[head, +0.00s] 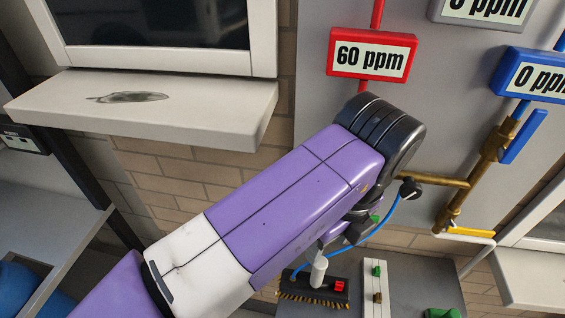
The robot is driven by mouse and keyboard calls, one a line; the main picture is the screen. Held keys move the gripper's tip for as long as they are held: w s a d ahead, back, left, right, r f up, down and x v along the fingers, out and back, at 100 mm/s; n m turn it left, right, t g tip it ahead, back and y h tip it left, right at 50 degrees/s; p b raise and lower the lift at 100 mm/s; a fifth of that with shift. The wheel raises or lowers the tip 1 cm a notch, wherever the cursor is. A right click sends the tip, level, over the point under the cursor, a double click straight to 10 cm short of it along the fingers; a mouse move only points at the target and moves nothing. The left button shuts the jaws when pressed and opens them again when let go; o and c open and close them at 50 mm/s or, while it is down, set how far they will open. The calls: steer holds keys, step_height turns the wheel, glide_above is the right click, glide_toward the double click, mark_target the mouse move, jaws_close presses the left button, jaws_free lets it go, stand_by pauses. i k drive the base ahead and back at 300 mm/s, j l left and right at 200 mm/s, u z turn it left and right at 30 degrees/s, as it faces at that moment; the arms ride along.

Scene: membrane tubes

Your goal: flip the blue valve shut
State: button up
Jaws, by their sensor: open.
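The blue valve's lever (524,137) is at the right of the head view. It is a flat blue bar beside a brass valve body (496,143) and slants roughly along the same line as the brass pipe. My purple and white arm reaches up from the lower left and ends in a black joint, left of the valve and apart from it in the picture.
A yellow handle (471,232) sits lower on the same pipework. A red 60 ppm display (371,55) and a blue 0 ppm display (540,76) hang on the grey panel. A thin blue tube (386,221) curves below my arm. A white ledge (150,108) juts out at left.

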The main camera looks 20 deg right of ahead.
mark_target(506, 157)
steer(key=k, duration=1)
